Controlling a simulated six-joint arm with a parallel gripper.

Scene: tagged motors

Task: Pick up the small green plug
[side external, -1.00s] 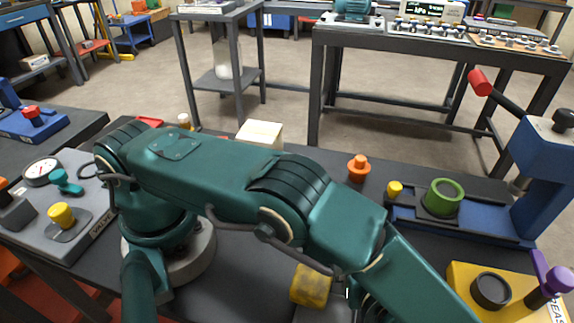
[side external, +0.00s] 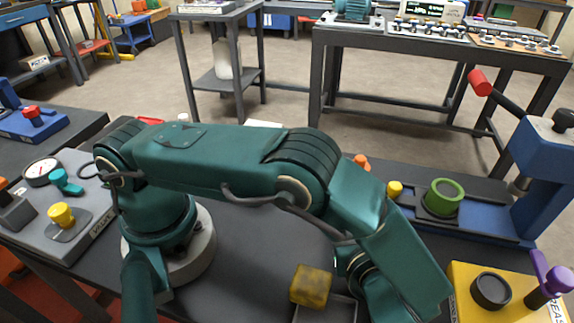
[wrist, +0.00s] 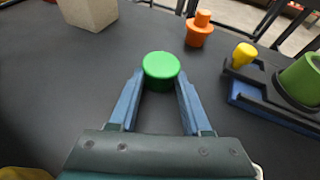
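The small green plug (wrist: 161,66) is a short round cylinder standing on the dark table in the wrist view. My gripper (wrist: 160,82) is open, with its two blue fingers spread. The plug sits at the fingertips, one finger close to each side; I cannot tell whether either touches it. In the side view my arm hides both the plug and the gripper.
An orange plug (wrist: 200,28), a yellow plug (wrist: 244,54) and a cream block (wrist: 88,10) stand beyond. A larger green ring (side external: 443,197) sits on the blue press (side external: 545,165). A worn yellow block (side external: 311,286) is near the front.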

